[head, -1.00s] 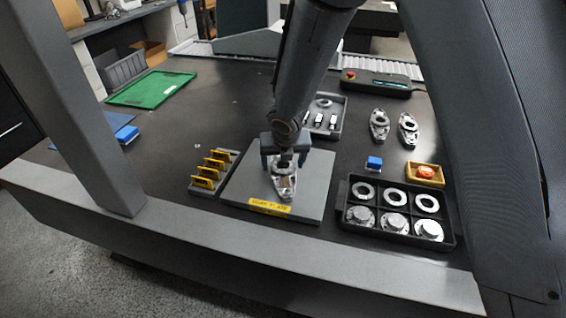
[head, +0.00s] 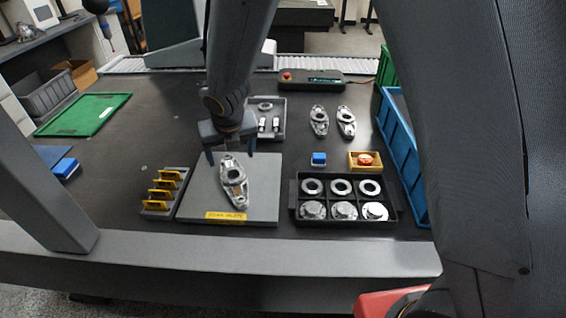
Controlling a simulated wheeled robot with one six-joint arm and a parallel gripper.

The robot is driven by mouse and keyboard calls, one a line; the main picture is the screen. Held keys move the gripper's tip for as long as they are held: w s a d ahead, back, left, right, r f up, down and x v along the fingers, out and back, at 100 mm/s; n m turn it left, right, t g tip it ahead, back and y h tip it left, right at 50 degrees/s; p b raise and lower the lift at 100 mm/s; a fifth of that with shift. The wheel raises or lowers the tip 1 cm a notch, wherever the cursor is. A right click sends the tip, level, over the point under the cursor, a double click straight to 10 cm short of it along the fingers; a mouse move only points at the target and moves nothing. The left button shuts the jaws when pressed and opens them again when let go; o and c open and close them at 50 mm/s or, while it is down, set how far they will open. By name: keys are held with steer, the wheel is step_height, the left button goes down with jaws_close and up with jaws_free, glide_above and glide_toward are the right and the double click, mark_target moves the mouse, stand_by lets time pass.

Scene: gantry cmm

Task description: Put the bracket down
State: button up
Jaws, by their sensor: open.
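A silver bracket (head: 235,182) lies on the grey plate (head: 262,195), which has a yellow label on its front edge. My gripper (head: 231,160) is open and empty, its two fingers apart over the far end of the bracket. It appears to be a little above the bracket, and I see no contact. Two similar silver brackets lie on the dark table at the back right, the left one (head: 319,121) and the right one (head: 346,122).
A black tray (head: 396,210) with rings and round flanged parts stands right of the plate. A rack (head: 158,208) with yellow pieces stands left. A yellow box (head: 364,168), a blue block (head: 319,159) and a blue bin (head: 402,150) are right.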

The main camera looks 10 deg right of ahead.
steer(key=shift+d, duration=0.1)
steer(key=s+d+r+m+g+h, duration=0.1)
steer(key=s+d+m, duration=0.2)
steer(key=d+m, duration=0.5)
steer(key=s+d+r+m, duration=0.2)
steer(key=d+m, duration=0.6)
steer(key=m, duration=0.1)
steer(key=s+d+r+m+g, duration=0.1)
steer(key=s+d+m+g, duration=0.1)
steer(key=s+d+m, duration=0.9)
steer(key=s+m, duration=0.2)
steer(key=m, duration=0.8)
steer(key=shift+s+d+r+m, duration=0.15)
steer(key=shift+s+r+m, duration=0.15)
steer(key=shift+m, duration=0.1)
steer(key=shift+c, duration=0.5)
